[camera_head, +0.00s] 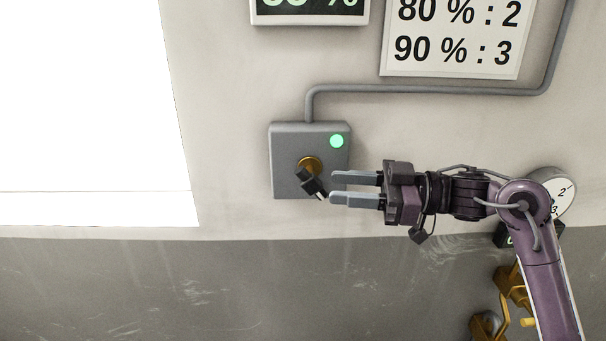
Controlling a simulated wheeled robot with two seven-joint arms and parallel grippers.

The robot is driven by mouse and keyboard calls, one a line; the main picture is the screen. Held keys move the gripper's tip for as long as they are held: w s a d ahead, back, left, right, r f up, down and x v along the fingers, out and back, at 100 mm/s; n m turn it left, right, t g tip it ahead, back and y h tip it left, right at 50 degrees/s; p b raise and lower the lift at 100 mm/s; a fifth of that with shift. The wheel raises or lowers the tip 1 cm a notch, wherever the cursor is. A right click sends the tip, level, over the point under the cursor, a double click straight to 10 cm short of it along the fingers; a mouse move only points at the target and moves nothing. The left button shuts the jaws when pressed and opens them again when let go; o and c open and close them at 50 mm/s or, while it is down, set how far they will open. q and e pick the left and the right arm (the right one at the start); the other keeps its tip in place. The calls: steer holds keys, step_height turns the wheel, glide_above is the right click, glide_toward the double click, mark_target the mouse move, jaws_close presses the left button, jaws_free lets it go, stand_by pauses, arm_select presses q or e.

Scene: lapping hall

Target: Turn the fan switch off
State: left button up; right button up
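The fan switch is a grey wall box (285,150) with a green lit lamp (336,141) at its upper right. A black lever knob (312,184) on a brass collar (309,164) points down and to the right. My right gripper (333,188) comes in from the right with its two grey fingers apart and nothing held between them. Its fingertips are just right of the knob's lower end; I cannot tell whether they touch it. My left gripper is not in view.
A grey conduit (430,90) runs from the box's top to the right. Above are a percentage display (310,12) and a printed sign (455,40). A round dial (556,190) and brass fittings (510,288) are behind my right arm.

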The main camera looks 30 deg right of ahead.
mark_target(302, 180)
steer(key=shift+s+a+r, duration=0.1)
steer(key=shift+a+r, duration=0.1)
steer(key=shift+r, duration=0.05)
steer(key=p+x, duration=0.3)
steer(key=x, duration=0.3)
steer(key=shift+w+a, duration=0.4)
steer(key=shift+a, duration=0.05)
steer(key=shift+w+a+f, duration=0.1)
steer(key=shift+c, duration=0.5)
jaws_close()
steer(key=shift+p, duration=0.3)
